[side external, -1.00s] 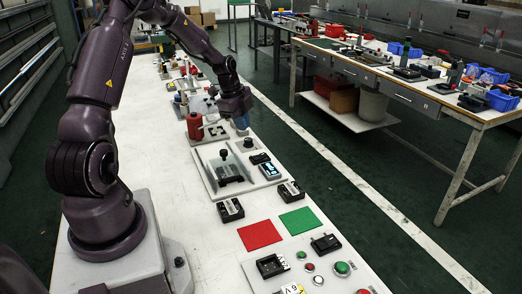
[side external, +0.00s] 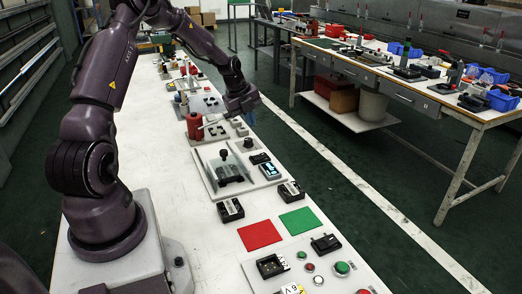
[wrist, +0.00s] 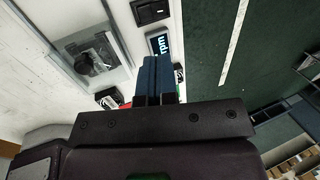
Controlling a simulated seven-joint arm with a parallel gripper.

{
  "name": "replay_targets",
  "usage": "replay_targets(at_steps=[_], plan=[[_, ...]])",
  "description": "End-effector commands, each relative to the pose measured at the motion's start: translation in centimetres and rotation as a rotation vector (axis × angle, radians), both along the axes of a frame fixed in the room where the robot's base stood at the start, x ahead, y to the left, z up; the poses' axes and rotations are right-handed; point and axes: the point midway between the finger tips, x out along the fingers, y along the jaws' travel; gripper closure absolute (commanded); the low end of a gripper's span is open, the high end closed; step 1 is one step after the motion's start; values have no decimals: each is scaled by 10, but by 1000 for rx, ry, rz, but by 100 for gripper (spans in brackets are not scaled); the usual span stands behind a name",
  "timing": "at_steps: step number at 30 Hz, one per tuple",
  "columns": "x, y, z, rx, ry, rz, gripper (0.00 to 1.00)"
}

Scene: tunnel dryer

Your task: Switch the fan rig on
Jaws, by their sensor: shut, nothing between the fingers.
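The fan rig is a pale board (side external: 212,179) on the bench, carrying a black fan (side external: 229,170) behind a clear guard. A black rocker switch (side external: 260,158) and a lit display (side external: 266,171) sit along its right side. The switch's position cannot be told. My gripper (side external: 254,101) is above the bench, beyond the rig and apart from it. Its blue fingers (wrist: 156,65) are shut and empty.
A red bottle (side external: 195,126) and small blocks stand just beyond the rig. Nearer are a red mat (side external: 260,235), a green mat (side external: 299,221), black boxes and a button panel (side external: 342,268). The bench's right edge drops to the green floor.

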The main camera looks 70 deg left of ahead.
Motion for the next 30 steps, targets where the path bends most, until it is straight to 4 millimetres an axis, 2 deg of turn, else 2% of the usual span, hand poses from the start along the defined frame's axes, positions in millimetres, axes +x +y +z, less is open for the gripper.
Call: replay_targets(at_steps=[9, 15, 21, 30], plan=[[20, -1, -65, -3, 4, -2, 100], [32, -1, -99, -2, 2, -1, 100], [37, 0, -116, 0, 1, 0, 100], [38, 0, -119, 0, 1, 0, 100]])
